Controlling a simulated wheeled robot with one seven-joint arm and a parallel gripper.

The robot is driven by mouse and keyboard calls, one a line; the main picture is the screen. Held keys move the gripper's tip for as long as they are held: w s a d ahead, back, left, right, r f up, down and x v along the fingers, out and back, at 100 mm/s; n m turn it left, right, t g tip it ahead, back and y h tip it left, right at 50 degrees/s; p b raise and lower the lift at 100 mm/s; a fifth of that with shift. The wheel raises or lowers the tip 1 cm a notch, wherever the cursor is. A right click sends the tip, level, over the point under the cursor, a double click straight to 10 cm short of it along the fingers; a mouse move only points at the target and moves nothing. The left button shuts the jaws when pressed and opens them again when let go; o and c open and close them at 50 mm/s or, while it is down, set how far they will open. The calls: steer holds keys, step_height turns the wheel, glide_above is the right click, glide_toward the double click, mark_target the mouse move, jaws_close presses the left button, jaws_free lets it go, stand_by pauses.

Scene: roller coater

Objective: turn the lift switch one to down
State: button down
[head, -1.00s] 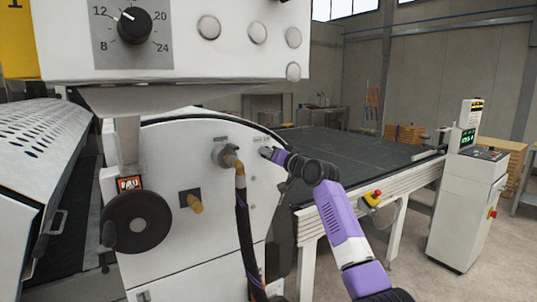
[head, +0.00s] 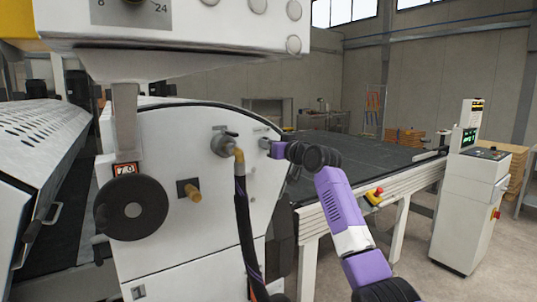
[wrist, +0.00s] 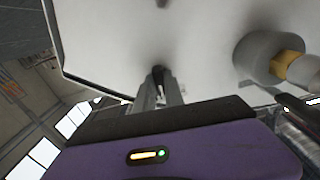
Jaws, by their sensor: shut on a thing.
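The lift switch (wrist: 158,73) is a small dark knob on the white machine side panel (wrist: 110,35). In the wrist view it sits between my two fingertips, which partly cover it. My gripper (wrist: 159,88) is shut on it. In the head view my gripper (head: 268,145) is at the upper right of the white side panel (head: 165,140), and the switch is too small and covered to make out there. The switch's exact turn position cannot be told.
A grey valve with a yellow fitting (head: 239,155) and a dark hose (head: 243,215) is left of my gripper. A black handwheel (head: 131,207) and brass knob (head: 192,190) are further left. A dark conveyor (head: 365,148) and control cabinet (head: 462,215) stand right.

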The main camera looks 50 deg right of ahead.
steer(key=shift+f+n+b, duration=0.1)
steer(key=shift+n+b, duration=2.15)
steer(key=shift+n, duration=1.15)
steer(key=c, duration=1.4)
jaws_free()
steer(key=shift+c, duration=0.2)
steer(key=shift+s+a, duration=0.1)
steer(key=shift+s, duration=0.05)
steer(key=b+v, duration=0.1)
steer(key=v, duration=0.6)
steer(key=shift+s, duration=0.25)
